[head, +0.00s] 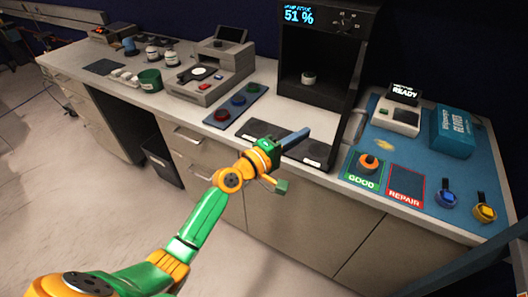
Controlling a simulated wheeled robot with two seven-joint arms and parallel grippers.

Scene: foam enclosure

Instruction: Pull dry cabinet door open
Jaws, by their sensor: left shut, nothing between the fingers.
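The black dry cabinet (327,20) stands at the back of the counter, its display reading 51 %. Its front is open to view, with a small white and green item (308,78) on a shelf inside. A dark door panel (350,110) at the cabinet's right side stands out toward me, seen nearly edge-on. My left gripper (303,134) is shut and empty, in front of the cabinet's lower opening and left of the door panel. I cannot tell whether it touches anything. My right gripper is out of view.
Right of the cabinet, a blue mat (403,150) holds a READY device (397,114), a blue box (453,132), and GOOD (361,182) and REPAIR (405,188) squares. Closed drawers line the counter front.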

